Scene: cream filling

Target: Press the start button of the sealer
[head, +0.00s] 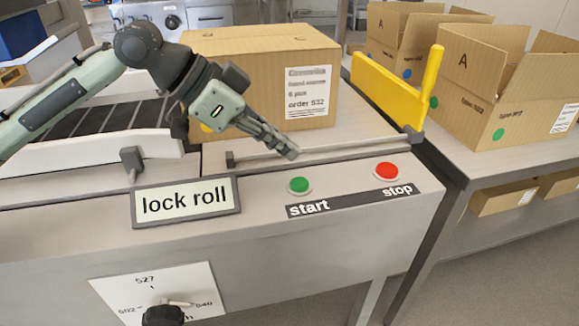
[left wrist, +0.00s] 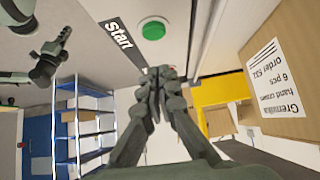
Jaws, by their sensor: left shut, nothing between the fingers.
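The green start button (head: 299,185) sits on the front ledge of the sealer (head: 260,226), above the black "start" label. It also shows in the left wrist view (left wrist: 153,30), beyond my fingertips. My left gripper (head: 289,153) is shut and empty, its fingers just behind and above the button, with a gap between them in the picture. In the left wrist view the closed fingertips (left wrist: 160,76) point toward the button. My right gripper (left wrist: 48,62) shows small and dark at the left of the left wrist view; its fingers are too unclear to read.
The red stop button (head: 387,171) is to the right of the start button. A "lock roll" sign (head: 186,202) stands to the left. A closed carton (head: 252,62) lies behind my left gripper. A yellow guide (head: 388,90) and open boxes (head: 500,85) are at the right.

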